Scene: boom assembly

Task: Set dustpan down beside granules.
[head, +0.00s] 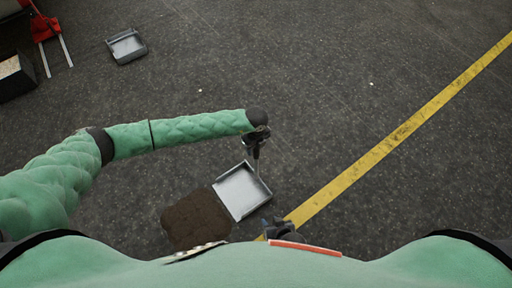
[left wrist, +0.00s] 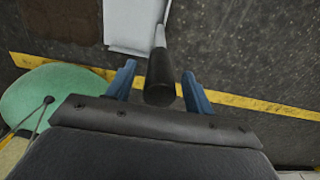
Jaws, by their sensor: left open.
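The grey dustpan (head: 242,191) lies on the floor, its edge right beside the brown granules (head: 196,218) in the head view. In the left wrist view, part of the dustpan (left wrist: 130,22) shows at the top, with the granules (left wrist: 55,20) to its left. Its black handle (left wrist: 160,78) lies between the two blue fingers of my left gripper (left wrist: 159,88), which are open with gaps on both sides. In the head view my left gripper (head: 256,146) is over the handle end. My right gripper (head: 279,229) is close to my body; its fingers are too small to read.
A yellow line (head: 400,133) crosses the dark floor on the right. A grey tray (head: 126,46) lies at the upper left, near a red pallet jack (head: 44,27) and a dark box (head: 15,76). The floor in the upper middle is clear.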

